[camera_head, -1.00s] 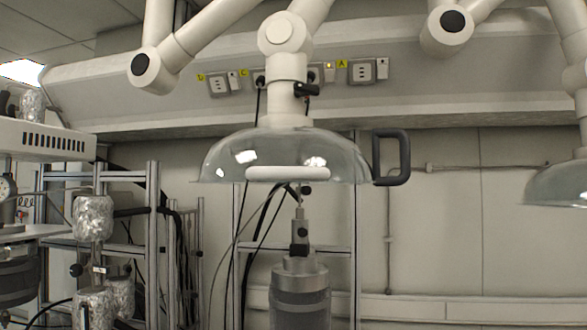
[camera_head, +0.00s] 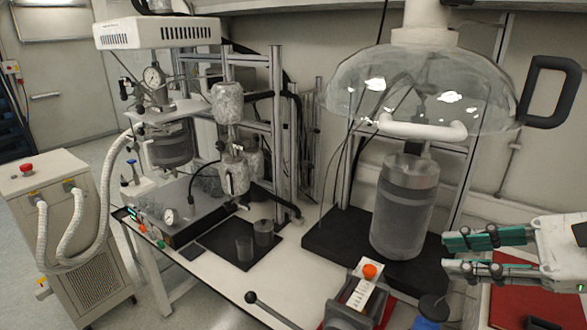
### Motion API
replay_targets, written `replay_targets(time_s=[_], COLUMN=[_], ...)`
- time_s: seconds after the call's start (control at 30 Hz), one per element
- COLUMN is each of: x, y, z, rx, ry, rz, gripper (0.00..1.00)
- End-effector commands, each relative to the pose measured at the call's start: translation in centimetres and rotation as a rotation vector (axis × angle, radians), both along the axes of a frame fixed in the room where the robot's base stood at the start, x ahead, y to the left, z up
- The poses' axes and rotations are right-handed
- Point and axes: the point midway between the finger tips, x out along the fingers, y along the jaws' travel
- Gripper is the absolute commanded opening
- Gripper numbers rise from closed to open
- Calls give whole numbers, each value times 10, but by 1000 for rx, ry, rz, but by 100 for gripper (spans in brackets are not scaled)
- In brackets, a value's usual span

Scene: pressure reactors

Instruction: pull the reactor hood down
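The reactor hood (camera_head: 450,75) is a clear dome on a white arm tube, at the upper right of the head view. The hood hangs above a grey cylindrical reactor (camera_head: 402,212). My gripper (camera_head: 446,257) comes in from the right edge, below the hood and apart from it. Its two green-and-black fingers are spread, with nothing visible between them.
The reactor stands on a black base (camera_head: 330,245) on a white bench. Another reactor rig (camera_head: 170,140) stands left, beside a white hose cabinet (camera_head: 75,240).

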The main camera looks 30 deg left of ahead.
Motion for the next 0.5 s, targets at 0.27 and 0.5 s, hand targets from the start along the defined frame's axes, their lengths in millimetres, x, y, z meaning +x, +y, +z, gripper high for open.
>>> replay_targets(time_s=[0.27,0.5], x=[32,35], y=[-21,-31], z=[137,163], rx=[333,407], ry=[369,465], rz=[69,116], gripper=[25,25])
